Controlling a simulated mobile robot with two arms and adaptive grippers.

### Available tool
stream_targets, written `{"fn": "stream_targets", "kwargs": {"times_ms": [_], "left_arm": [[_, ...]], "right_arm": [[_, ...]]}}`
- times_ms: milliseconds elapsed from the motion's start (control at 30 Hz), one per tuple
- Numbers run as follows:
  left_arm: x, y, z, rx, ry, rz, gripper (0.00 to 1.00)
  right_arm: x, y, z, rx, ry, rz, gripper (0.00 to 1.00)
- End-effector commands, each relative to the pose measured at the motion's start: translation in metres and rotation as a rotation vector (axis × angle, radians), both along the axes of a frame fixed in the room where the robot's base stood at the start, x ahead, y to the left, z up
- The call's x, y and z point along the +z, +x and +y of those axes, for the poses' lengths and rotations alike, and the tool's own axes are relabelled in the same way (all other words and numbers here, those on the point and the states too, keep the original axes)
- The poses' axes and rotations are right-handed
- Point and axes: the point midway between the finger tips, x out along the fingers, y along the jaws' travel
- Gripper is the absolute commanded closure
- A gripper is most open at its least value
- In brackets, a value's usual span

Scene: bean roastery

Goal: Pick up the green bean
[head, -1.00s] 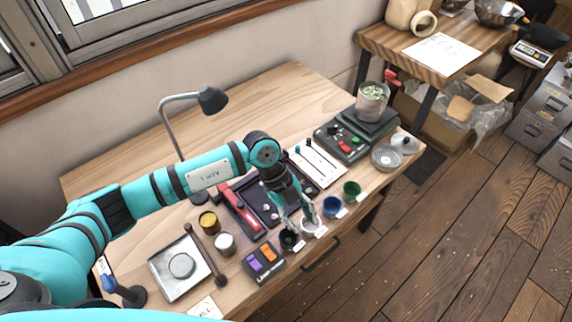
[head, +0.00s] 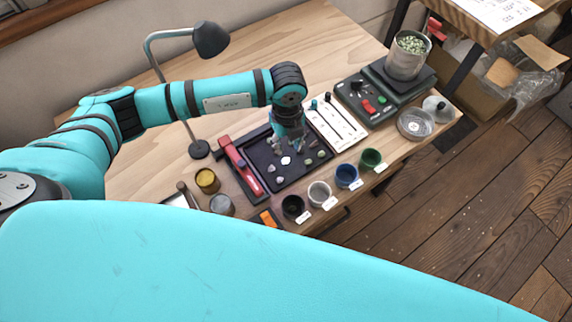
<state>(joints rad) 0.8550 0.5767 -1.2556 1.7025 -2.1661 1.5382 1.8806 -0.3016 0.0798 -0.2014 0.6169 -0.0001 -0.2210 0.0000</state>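A dark sorting tray (head: 262,150) lies on the wooden table with several small beans spread in it. One bean looks greenish, the green bean (head: 309,162), on the right part of the tray; at this size its colour is hard to be sure of. A pale bean (head: 285,160) lies closer to the gripper. My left gripper (head: 288,149) points down over the upper middle of the tray, left of and above the green bean in the picture. Its fingers look apart, with nothing seen between them. My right gripper is not in view.
Black, white, blue (head: 347,176) and green (head: 371,159) cups line the front edge. A red-handled tool (head: 241,165) lies left of the tray, a white slider panel (head: 336,126) right. A scale holds a bean-filled beaker (head: 407,57). A lamp (head: 210,40) stands behind.

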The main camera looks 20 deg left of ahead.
Motion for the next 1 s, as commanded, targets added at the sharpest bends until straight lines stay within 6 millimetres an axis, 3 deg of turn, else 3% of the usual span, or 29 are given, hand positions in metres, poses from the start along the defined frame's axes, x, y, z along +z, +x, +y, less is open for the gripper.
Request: {"fn": "stream_targets", "kwargs": {"times_ms": [33,200,567,833,1000], "left_arm": [[-0.015,0.0,0.0,0.0,0.0,0.0,0.67],[-0.024,0.0,0.0,-0.001,-0.001,0.001,0.67],[-0.07,-0.001,0.002,0.0,0.0,0.001,0.67],[-0.072,-0.001,0.002,-0.001,-0.001,0.001,0.67],[-0.072,-0.001,0.002,-0.001,-0.001,0.001,0.87]], "right_arm": [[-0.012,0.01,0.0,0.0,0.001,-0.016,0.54],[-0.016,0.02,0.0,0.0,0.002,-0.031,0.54],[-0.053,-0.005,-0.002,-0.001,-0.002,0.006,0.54],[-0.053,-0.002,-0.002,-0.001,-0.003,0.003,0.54],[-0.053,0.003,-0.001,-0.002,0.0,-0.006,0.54]]}}
